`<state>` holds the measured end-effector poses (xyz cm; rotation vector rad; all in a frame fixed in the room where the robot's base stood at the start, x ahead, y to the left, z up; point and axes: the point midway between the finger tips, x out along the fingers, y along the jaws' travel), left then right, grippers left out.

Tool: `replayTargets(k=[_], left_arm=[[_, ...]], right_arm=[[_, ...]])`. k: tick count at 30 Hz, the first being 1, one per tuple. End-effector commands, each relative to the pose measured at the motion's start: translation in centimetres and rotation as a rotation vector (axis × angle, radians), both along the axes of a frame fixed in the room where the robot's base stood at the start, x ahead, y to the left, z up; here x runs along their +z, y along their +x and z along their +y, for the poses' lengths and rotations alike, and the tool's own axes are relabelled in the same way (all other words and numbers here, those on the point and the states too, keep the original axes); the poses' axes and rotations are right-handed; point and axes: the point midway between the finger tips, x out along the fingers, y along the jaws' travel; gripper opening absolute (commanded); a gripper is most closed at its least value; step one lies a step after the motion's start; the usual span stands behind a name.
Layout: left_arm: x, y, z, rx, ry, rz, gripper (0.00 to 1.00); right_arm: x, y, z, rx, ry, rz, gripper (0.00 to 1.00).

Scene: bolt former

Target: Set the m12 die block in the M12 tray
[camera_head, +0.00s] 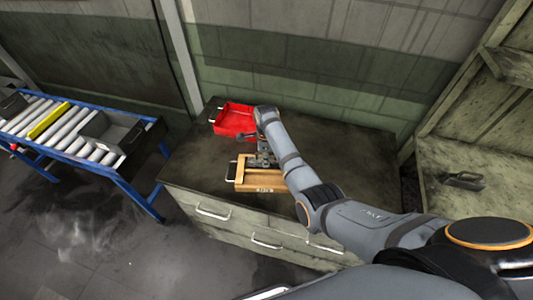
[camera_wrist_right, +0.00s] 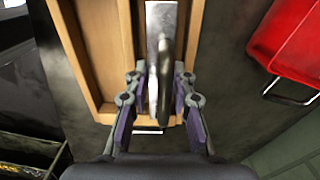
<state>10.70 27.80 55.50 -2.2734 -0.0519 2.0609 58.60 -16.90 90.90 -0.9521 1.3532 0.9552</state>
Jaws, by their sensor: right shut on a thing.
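A wooden tray (camera_head: 243,184) with dark lettering on its front lies on the grey cabinet top; the lettering is too small to read surely. The tray also shows in the wrist view (camera_wrist_right: 84,40), with raised rims and a divider. My right gripper (camera_head: 264,158) is over the tray's back part. In the wrist view the right gripper (camera_wrist_right: 160,88) is shut on the grey metal die block (camera_wrist_right: 162,22), which lies lengthwise over the tray. Whether the block touches the tray floor is unclear. The arm hides part of the tray. My left gripper is not in view.
A red tray (camera_head: 232,121) stands behind the wooden one, near the wall, and shows in the wrist view (camera_wrist_right: 290,40). The cabinet top (camera_head: 335,150) is free to the right. A roller conveyor (camera_head: 60,125) with a grey bin stands left; a shelf (camera_head: 470,205) stands right.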

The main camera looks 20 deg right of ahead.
Motion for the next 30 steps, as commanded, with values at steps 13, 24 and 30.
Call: replayTargets(k=[13,24,30], left_arm=[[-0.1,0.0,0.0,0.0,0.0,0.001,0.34],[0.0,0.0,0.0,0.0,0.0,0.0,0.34],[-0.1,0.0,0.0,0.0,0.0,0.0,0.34]], right_arm=[[-0.3,0.0,0.0,0.0,0.0,-0.001,0.33],[-0.3,0.0,0.0,-0.001,0.001,-0.001,0.47],[2.1,0.2,0.0,-0.001,0.0,-0.005,0.47]])
